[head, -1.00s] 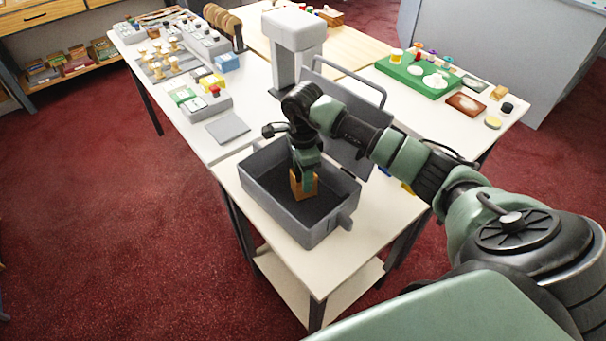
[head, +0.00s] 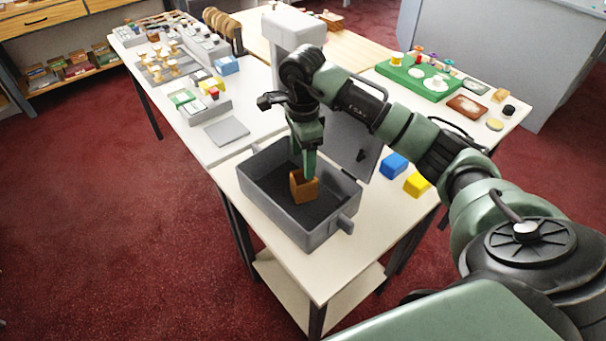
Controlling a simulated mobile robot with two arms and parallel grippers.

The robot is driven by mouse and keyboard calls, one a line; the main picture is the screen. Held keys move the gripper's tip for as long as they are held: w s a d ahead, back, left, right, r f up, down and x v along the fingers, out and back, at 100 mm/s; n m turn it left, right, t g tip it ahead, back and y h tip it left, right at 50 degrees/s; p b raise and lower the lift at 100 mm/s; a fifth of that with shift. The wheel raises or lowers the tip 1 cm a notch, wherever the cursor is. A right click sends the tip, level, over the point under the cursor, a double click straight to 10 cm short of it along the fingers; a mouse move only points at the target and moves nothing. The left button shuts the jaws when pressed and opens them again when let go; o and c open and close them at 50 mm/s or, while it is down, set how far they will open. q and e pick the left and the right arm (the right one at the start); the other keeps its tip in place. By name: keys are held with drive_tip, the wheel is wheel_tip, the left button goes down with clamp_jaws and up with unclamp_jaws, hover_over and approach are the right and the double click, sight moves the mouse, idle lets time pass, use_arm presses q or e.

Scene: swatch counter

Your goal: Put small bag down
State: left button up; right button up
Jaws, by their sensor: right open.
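The small bag (head: 304,189) is a brown, open-topped, box-like piece. It sits inside the grey open case (head: 272,222), on the dark floor of the case near its middle. My right gripper (head: 309,168) points down just above the bag. Its fingers are open, with the tips at the bag's top rim. The near finger hides part of the rim, and I cannot tell whether a fingertip still touches it. My left gripper does not show.
The case's lid (head: 352,145) stands open behind it. A blue block (head: 394,165) and a yellow block (head: 418,184) lie right of the case. A green tray (head: 418,78) holds spools farther back. A flat grey pad (head: 227,131) lies at the left.

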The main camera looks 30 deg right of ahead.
drive_tip(key=shift+r+b, duration=0.3)
drive_tip(key=shift+r, duration=1.95)
drive_tip(key=shift+f, duration=0.1)
